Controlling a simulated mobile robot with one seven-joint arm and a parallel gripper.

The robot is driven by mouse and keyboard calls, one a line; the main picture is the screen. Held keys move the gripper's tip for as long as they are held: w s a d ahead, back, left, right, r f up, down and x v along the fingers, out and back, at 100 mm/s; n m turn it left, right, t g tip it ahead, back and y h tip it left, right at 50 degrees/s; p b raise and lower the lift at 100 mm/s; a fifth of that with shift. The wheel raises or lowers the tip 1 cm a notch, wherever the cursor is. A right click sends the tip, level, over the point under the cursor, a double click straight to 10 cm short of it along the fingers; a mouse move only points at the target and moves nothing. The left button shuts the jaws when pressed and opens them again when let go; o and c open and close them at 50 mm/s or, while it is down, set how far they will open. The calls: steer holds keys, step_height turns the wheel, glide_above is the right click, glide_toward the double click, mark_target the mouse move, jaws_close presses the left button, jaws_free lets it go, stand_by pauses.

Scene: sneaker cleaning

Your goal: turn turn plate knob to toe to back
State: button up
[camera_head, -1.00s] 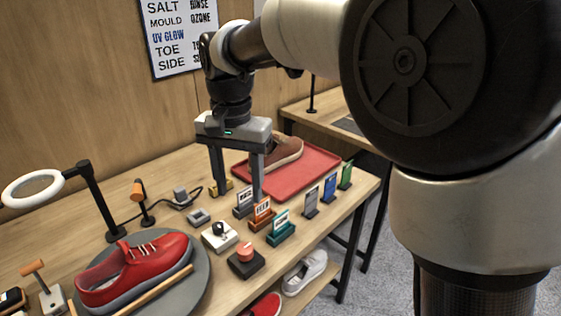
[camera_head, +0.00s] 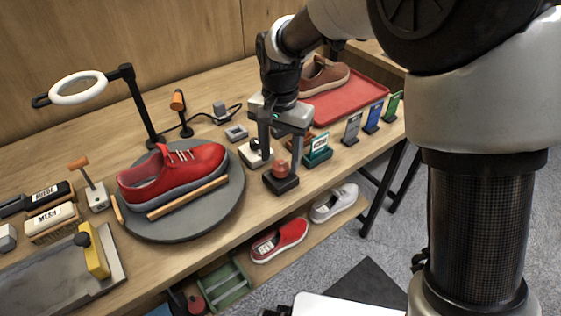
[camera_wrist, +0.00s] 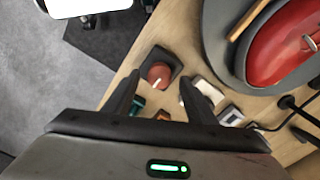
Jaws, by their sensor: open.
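A round salmon-red knob on a black square base (camera_head: 281,183) stands near the table's front edge. In the wrist view the red knob (camera_wrist: 159,74) carries a pale pointer line. A white box with a black knob (camera_head: 256,155) stands behind it, partly hidden by a finger. My gripper (camera_head: 281,152) is open, pointing down over the red knob. In the wrist view its fingers (camera_wrist: 161,84) lie either side of the knob, apparently without touching it. The round grey turn plate (camera_head: 222,212) holds a red sneaker (camera_head: 172,172) and a wooden strip.
A red tray (camera_head: 345,98) with a brown shoe lies behind. A ring lamp (camera_head: 78,87) and brushes are at left. Shoes rest on the lower shelf (camera_head: 300,245).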

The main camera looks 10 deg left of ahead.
steer(key=shift+f, duration=0.85)
steer(key=c, duration=1)
steer(key=shift+c, duration=0.2)
